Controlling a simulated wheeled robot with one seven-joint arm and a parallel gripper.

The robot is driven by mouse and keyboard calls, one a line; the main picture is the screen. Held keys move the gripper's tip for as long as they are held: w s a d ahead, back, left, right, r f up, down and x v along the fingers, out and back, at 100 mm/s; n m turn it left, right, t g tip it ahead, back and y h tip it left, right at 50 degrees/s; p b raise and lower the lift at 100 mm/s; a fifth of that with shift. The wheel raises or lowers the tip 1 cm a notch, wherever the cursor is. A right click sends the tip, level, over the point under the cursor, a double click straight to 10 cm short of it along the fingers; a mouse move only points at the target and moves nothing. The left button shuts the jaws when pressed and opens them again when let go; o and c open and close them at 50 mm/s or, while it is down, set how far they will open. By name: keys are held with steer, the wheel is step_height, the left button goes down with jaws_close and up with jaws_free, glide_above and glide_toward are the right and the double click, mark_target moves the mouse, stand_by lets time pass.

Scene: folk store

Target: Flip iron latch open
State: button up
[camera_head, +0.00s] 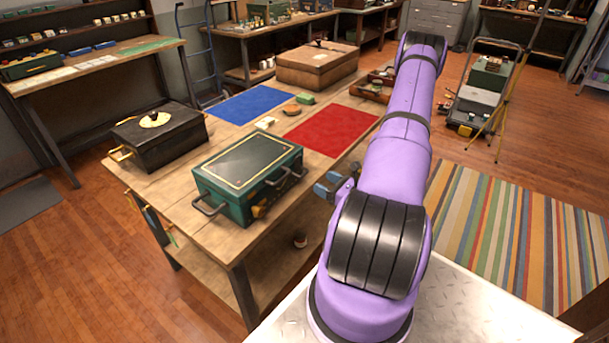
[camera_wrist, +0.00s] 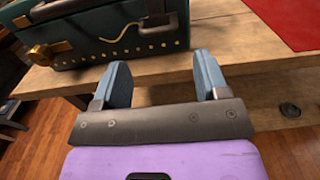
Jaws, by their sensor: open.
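In the head view my gripper (camera_head: 334,187) is right of the box.
A black box (camera_head: 160,134) with brass fittings stands at the left of the wooden table (camera_head: 172,192). A blue mat (camera_head: 253,104) and a red mat (camera_head: 333,130) lie behind. A brown case (camera_head: 316,68) stands at the far end. Small items lie between the mats.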

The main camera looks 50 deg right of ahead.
mark_target(305, 172)
steer(key=w, duration=0.8)
steer(key=shift+w+a, duration=0.25)
steer(key=shift+a, duration=0.05)
steer(key=c, duration=0.6)
